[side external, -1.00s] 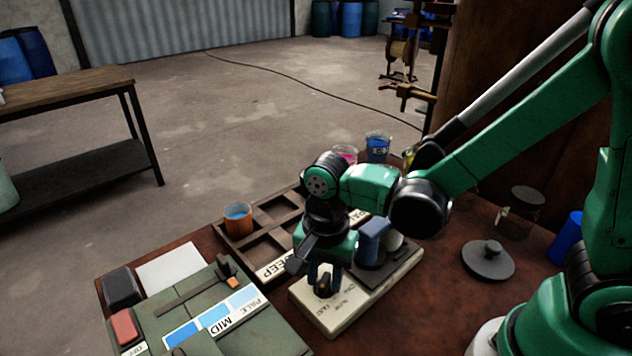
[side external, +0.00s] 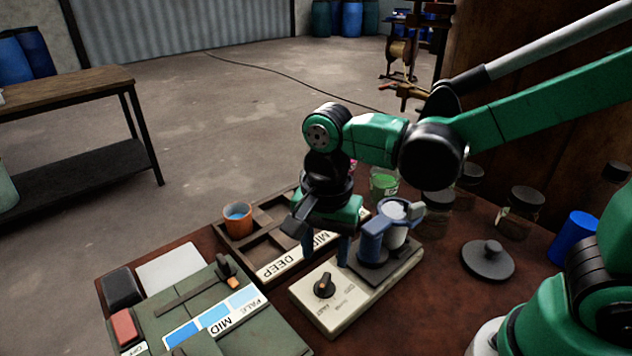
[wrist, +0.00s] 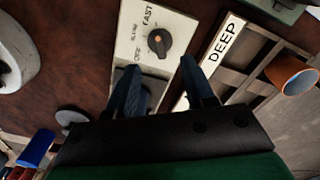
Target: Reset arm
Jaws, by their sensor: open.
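My gripper (side external: 326,252) is open and empty, pointing down above the pale stirrer box (side external: 330,312). The black dial knob (side external: 324,285) with an orange mark is on that box, below and clear of the fingers. In the wrist view the two blue fingers of my gripper (wrist: 160,66) are spread apart, and the knob (wrist: 159,41) lies past their tips, with FAST and SLOW lettering beside it. A blue stand (side external: 374,240) with a light cup is on the box's far end, close to my gripper.
A wooden rack (side external: 265,232) marked DEEP and MID holds an orange cup (side external: 238,219). A green panel (side external: 200,310) with a slider and blue swatches is at the front left. A dark lid (side external: 488,260), jars and a blue cup (side external: 573,238) stand at right.

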